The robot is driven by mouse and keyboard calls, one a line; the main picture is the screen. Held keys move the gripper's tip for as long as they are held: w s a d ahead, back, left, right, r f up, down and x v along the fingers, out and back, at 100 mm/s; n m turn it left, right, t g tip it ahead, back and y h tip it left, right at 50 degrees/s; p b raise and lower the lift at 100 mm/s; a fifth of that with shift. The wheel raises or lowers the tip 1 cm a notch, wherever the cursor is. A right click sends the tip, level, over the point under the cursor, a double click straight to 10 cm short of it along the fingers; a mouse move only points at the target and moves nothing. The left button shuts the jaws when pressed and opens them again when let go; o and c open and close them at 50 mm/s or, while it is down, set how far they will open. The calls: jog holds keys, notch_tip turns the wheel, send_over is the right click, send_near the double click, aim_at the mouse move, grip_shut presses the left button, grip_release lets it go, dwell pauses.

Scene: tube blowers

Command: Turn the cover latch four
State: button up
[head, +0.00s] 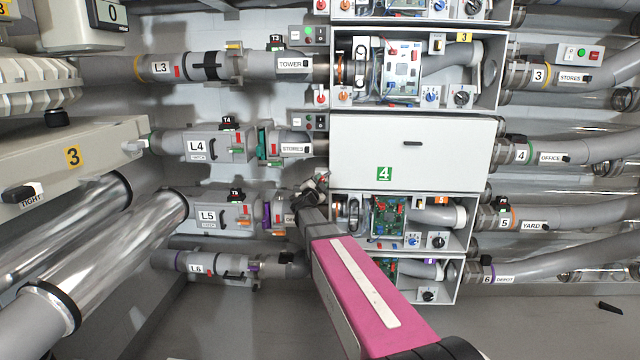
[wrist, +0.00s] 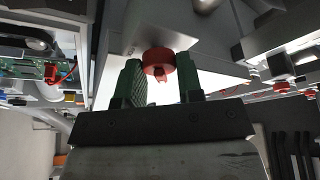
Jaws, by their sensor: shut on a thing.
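The white cover (head: 385,155) of unit four is closed, with a green 4 label (head: 384,174) and a dark slot-like handle (head: 412,143). My gripper (head: 318,184) is at the lower left corner of this cover in the head view. In the wrist view its two green ribbed fingers (wrist: 161,80) stand either side of a red knob (wrist: 158,60) under a pale box face, and they are shut on it. A small red tab points from the knob towards my gripper. In the head view my gripper hides this knob.
Open unit three (head: 415,70) is above, with a red knob (head: 321,97) at its lower left. Open unit five (head: 405,222) with a green circuit board is just below. Tubes L4 (head: 198,146) and L5 (head: 210,216) run close on the left.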

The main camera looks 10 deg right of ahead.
jog(key=shift+d+f+n+t+y, duration=0.1)
jog(key=shift+n+t+y, duration=0.7)
jog(key=shift+n, duration=1.55)
jog(key=shift+r+n+t+y, duration=0.1)
jog(key=shift+n+t+y, duration=0.65)
jog(key=shift+n, duration=1.55)
jog(key=shift+d+f+n+t+y, duration=0.1)
jog(key=shift+n+t+y, duration=0.7)
jog(key=shift+n, duration=1.55)
jog(key=shift+n+y, duration=0.3)
jog(key=shift+y, duration=0.05)
jog(key=o, duration=0.9)
jog(key=shift+s+a, duration=0.1)
jog(key=v, duration=1)
jog(key=shift+s, duration=0.3)
jog(key=shift+a+f, duration=0.1)
jog(key=shift+a, duration=0.05)
